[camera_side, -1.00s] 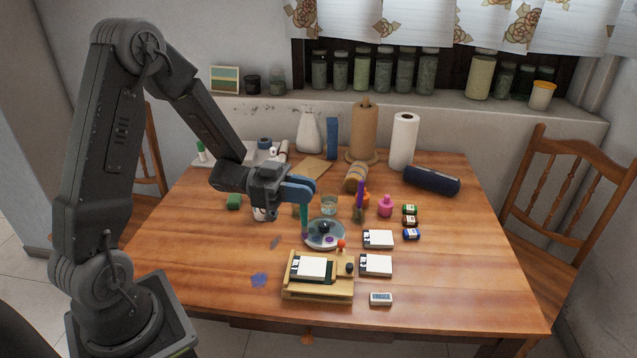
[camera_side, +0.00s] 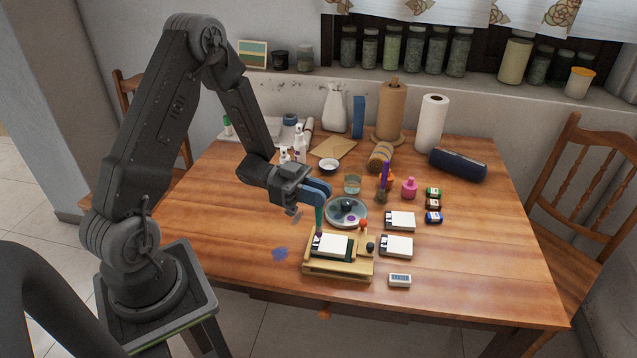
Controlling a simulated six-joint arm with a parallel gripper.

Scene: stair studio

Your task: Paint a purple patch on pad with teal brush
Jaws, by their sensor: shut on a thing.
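My gripper (camera_side: 313,189) is shut on the teal brush (camera_side: 319,212), which points down. Its tip, with a small purple-looking spot, is at the upper left corner of the white pad (camera_side: 335,246). I cannot tell whether it touches. The pad lies on a wooden stand (camera_side: 345,271), and its visible face looks blank. The round palette (camera_side: 333,221) lies just behind the stand, with a purple dab (camera_side: 350,217) and a dark blob on it.
Two more white pads (camera_side: 400,221) (camera_side: 397,246) lie right of the stand. A glass of water (camera_side: 352,184), a purple-handled brush (camera_side: 384,177) and paint jars (camera_side: 433,204) stand behind.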

